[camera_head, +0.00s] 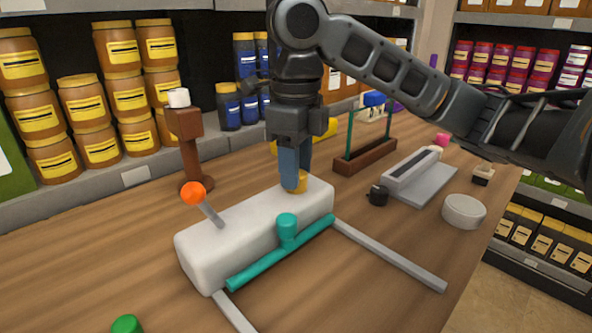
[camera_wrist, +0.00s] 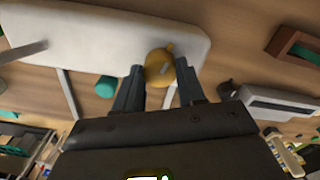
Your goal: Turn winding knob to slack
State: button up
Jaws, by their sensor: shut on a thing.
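A white rounded pump body (camera_head: 240,235) lies on the wooden table, with grey bar legs under it. A yellow knob (camera_head: 298,186) sits on its top near the far right end. My gripper (camera_head: 291,182) points down at the knob with its blue-grey fingers and is shut on it. In the wrist view the fingers (camera_wrist: 157,82) are on both sides of the yellow knob (camera_wrist: 159,66). The knob's lower part is partly hidden in the head view. An orange-tipped lever (camera_head: 194,194) tilts up from the pump's left part. A teal bar with a round cap (camera_head: 286,227) runs along its front side.
A brown post with a white top (camera_head: 184,120) stands behind the pump. A brown stand with teal posts (camera_head: 366,156), a small black cup (camera_head: 378,195), a grey device (camera_head: 420,182) and a white round puck (camera_head: 464,210) stand to the right. The front table is mostly clear.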

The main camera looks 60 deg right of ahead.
jog(key=shift+n+b, duration=0.4)
jog(key=shift+n, duration=1.2)
jog(key=o, duration=1.1)
jog(key=shift+c, duration=0.2)
jog(key=shift+r+p, duration=0.5)
jog(key=shift+r, duration=3.4)
